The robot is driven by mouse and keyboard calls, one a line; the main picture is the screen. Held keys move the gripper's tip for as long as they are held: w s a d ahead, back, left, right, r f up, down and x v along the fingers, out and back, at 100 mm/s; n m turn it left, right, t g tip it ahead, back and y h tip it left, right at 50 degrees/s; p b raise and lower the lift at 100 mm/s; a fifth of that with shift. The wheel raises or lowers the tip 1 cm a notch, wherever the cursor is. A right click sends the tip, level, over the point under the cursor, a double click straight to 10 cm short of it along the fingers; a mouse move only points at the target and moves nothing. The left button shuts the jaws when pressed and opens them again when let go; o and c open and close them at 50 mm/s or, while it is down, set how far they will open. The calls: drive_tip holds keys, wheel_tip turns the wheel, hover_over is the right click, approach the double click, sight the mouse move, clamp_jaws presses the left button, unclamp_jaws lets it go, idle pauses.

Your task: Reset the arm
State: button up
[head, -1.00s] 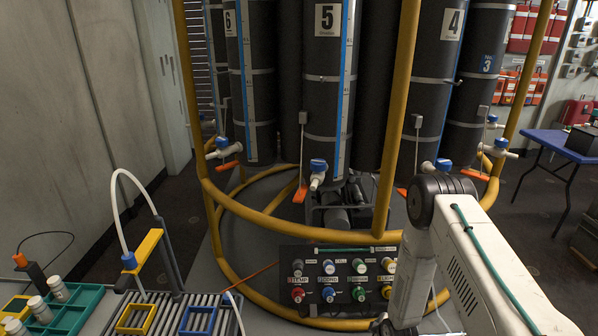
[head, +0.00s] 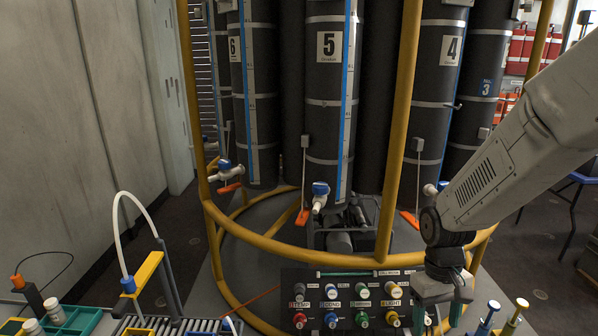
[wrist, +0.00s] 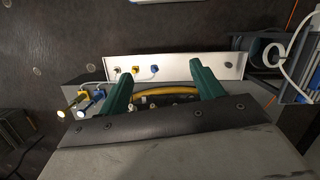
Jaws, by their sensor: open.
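My gripper (head: 436,300) hangs at the lower right of the head view, with its green fingers pointing down, just right of the knob panel. In the wrist view my gripper (wrist: 172,85) shows two green fingers spread wide apart. Nothing is held between them. My arm comes in from the right edge and bends down at a dark joint. The knob panel (head: 346,300) carries two rows of coloured knobs. A white tray or panel (wrist: 190,68) with small coloured fittings lies beyond the fingers in the wrist view.
A yellow tubular frame (head: 270,247) rings dark numbered cylinders (head: 328,130) with blue-capped taps. A white hose (head: 117,215) arches over a yellow-topped stand (head: 149,271) at lower left. A green rack (head: 80,318) sits at the left corner. Small valves (head: 487,315) stand right of my gripper.

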drive_tip(key=s+a+r+m+t, duration=0.1)
drive_tip(key=s+r+t, duration=0.3)
drive_tip(key=s+r, duration=1.3)
wheel_tip(320, 180, up, 3)
drive_tip(key=shift+a+f+m, duration=0.15)
drive_tip(key=shift+a+m, duration=0.15)
drive_tip(key=shift+m, duration=0.2)
drive_tip(key=shift+s, duration=0.1)
